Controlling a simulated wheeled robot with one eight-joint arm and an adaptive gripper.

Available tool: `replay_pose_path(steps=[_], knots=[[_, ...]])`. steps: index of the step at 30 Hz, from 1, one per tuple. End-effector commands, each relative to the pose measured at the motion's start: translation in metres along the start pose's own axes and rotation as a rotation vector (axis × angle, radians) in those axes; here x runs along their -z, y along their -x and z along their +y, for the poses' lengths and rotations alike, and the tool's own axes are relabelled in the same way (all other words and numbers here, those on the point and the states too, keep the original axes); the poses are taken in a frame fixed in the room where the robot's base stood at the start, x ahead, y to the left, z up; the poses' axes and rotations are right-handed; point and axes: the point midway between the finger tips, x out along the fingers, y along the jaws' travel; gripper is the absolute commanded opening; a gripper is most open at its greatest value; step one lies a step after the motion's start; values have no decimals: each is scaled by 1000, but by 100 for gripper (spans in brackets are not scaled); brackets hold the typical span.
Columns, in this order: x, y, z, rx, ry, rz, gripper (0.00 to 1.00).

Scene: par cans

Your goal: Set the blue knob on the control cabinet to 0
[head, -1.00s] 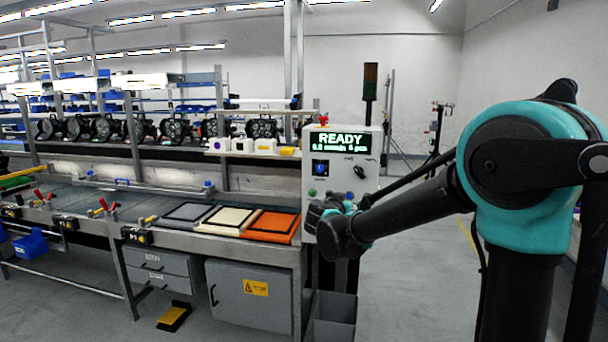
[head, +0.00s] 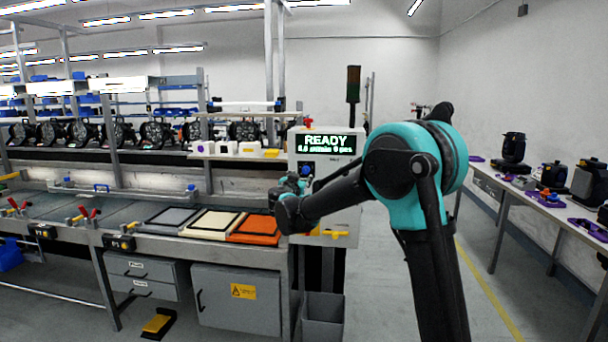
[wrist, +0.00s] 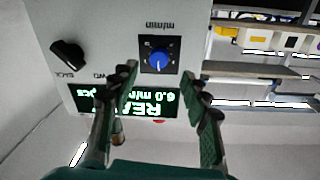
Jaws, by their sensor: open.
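The control cabinet (head: 345,216) is a light box with a green-lit READY display (head: 325,143). The wrist view is upside down and shows the blue knob (wrist: 158,60) on a dark square scale, with a pale mark towards the picture's bottom. I cannot read the scale numbers. The display in the wrist view (wrist: 150,104) reads about 6.0. My gripper (wrist: 160,80) is open, its green fingers on either side of the knob in the picture and apart from it.
A black knob (wrist: 68,55) sits beside the blue one on the panel. A grey bin (head: 323,318) is below. A table with purple parts (head: 540,195) stands at the right, with clear floor between.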

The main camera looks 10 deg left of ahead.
Motion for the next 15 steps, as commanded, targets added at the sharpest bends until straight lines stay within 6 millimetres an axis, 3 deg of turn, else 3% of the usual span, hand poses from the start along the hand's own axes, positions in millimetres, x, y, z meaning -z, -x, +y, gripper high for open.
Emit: replay_pose_path(steps=[6,15], knots=[[0,-40,1,-2,0,0,47],[0,-64,0,0,0,0,47]])
